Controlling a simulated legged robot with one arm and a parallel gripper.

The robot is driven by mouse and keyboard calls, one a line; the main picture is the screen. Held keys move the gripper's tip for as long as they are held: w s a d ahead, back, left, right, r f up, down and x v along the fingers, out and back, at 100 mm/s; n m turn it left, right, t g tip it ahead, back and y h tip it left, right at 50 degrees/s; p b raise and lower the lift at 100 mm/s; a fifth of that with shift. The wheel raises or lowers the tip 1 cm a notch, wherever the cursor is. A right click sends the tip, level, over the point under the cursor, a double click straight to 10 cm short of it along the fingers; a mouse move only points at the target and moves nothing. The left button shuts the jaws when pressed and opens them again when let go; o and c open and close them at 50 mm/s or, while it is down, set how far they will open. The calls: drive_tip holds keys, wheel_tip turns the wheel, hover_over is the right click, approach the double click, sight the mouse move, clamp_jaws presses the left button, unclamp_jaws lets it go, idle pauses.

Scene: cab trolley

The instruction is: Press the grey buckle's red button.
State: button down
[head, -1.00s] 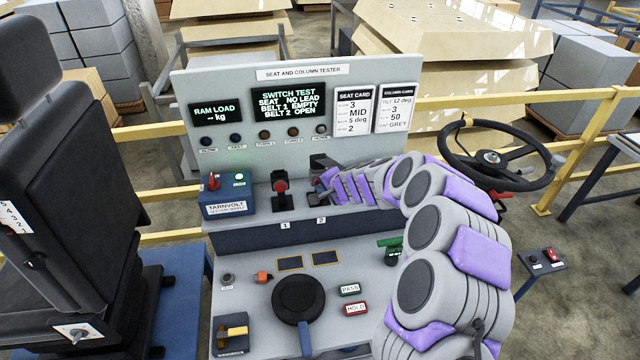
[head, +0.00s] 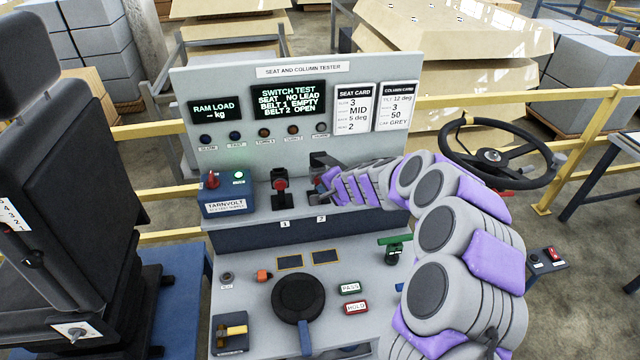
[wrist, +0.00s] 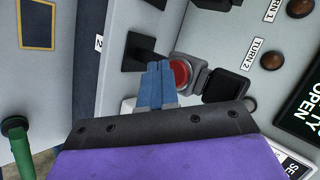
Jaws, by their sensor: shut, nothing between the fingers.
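The grey buckle (wrist: 199,72) shows in the wrist view at station 2, with its round red button (wrist: 180,73) facing my gripper. My gripper (wrist: 158,82) is shut and empty. Its blue fingertips lie beside the button and overlap its left edge in the picture. I cannot tell whether they touch it. In the head view my gripper (head: 328,197) is at station 2 on the tester's shelf, and my arm hides most of the buckle. The tester screen (head: 288,102) reads BELT 1 EMPTY and BELT 2 OPEN.
A dark buckle with a red button (head: 280,187) stands at station 1, to the left. A blue supply box (head: 228,202) is farther left. The tester's upright panel (head: 225,80) rises close behind. A green-handled part (head: 394,247) stands in front of the shelf.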

drive_tip(key=shift+s+f, duration=0.1)
drive_tip(key=shift+s, duration=0.1)
drive_tip(key=s, duration=0.1)
drive_tip(key=s+d+b, duration=0.1)
drive_tip(key=s, duration=0.1)
drive_tip(key=s+b, duration=0.1)
drive_tip(key=shift+s+d, duration=0.25)
drive_tip(key=shift+s, duration=0.1)
idle(0.3)
idle(0.5)
